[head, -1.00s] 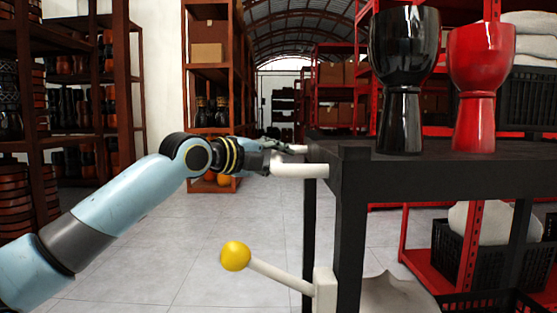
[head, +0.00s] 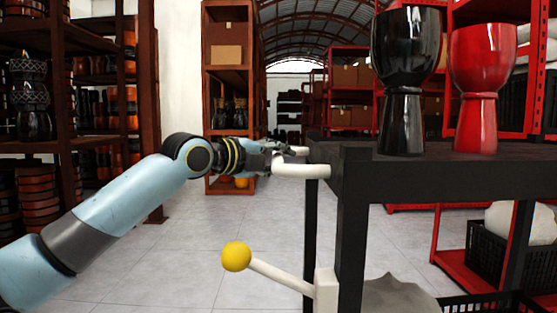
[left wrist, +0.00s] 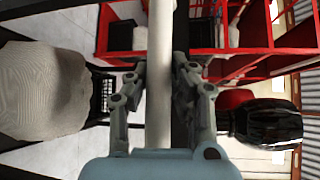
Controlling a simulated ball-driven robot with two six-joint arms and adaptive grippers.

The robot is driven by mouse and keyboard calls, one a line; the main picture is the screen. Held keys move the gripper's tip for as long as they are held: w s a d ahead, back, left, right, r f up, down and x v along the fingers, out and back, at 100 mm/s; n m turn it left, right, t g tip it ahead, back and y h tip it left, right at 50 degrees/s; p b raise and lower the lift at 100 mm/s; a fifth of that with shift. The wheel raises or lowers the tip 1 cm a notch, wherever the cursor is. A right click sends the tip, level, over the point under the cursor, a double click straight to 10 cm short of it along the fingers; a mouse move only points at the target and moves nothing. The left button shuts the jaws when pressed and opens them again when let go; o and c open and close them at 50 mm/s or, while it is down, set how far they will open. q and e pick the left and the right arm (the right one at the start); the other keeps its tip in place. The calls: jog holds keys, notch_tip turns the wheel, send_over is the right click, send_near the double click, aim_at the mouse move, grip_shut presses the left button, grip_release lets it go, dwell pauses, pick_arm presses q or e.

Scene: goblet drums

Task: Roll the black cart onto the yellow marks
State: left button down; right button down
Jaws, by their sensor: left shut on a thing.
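The black cart (head: 350,175) fills the right of the head view, with a black goblet drum (head: 403,80) and a red goblet drum (head: 475,85) upright on its top. My left gripper (head: 289,160) is shut on the cart's white handle bar (head: 302,171). In the left wrist view the fingers (left wrist: 158,88) lie on both sides of the white bar (left wrist: 160,60). A lever with a yellow knob (head: 236,256) sticks out from the cart's near leg. The yellow marks are not in view. My right gripper is not in view.
Brown shelves with drums (head: 75,100) stand at the left, and a brown shelf with boxes (head: 228,75) stands further back. Red racks (head: 350,105) line the right. The grey tiled floor (head: 180,250) is clear in the middle. A black crate (head: 488,250) sits at the right.

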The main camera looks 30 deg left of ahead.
pick_arm(q)
jog(key=shift+s+a+f, duration=0.15)
jog(key=shift+f, duration=0.25)
jog(key=c, duration=1.3)
grip_release()
jog(key=shift+c, duration=0.2)
jog(key=shift+o, duration=1.1)
jog(key=shift+r, duration=0.2)
jog(key=v, duration=0.7)
jog(key=shift+s, duration=0.2)
